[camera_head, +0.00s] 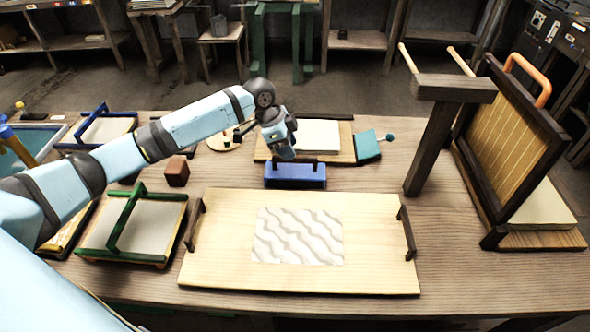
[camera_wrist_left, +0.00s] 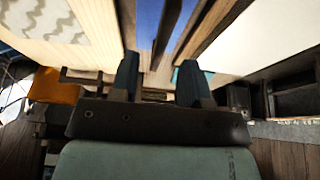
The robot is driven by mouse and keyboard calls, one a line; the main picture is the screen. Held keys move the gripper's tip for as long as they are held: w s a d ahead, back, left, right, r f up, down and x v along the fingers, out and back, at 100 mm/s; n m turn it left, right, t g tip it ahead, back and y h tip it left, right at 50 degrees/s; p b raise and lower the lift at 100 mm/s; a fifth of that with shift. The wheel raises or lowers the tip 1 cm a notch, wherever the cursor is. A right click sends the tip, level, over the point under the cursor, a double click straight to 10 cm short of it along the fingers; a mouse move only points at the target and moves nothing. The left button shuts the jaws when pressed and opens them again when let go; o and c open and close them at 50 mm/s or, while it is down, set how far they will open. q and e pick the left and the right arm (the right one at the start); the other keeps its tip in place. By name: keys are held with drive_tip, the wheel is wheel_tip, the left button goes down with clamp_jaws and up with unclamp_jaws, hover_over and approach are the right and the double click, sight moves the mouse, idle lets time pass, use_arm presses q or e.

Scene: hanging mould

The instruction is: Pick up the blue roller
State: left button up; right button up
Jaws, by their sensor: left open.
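A low, long blue piece (camera_head: 295,177) with a dark edge lies behind the pale board, at the middle of the table. It is the likeliest blue roller, but no round shape shows. My left gripper (camera_head: 284,153) points down just above it and hides part of its top. In the left wrist view, the gripper's two fingers (camera_wrist_left: 158,82) are apart with nothing seen held between them. A blue surface (camera_wrist_left: 163,22) with dark bars lies beyond the fingertips. Whether the fingers touch it cannot be told. My right gripper is in neither view.
A pale board (camera_head: 225,272) with a wavy grey-white panel and dark side handles fills the front middle. A green-framed tray (camera_head: 110,253) and a brown cube (camera_head: 177,172) stand to the left. A dark post (camera_head: 433,150) and hanging framed mould (camera_head: 510,140) stand at right.

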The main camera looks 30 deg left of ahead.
sight(295, 162)
use_arm(q)
drive_tip(key=shift+x, duration=2.7)
drive_tip(key=shift+f, duration=0.25)
clamp_jaws()
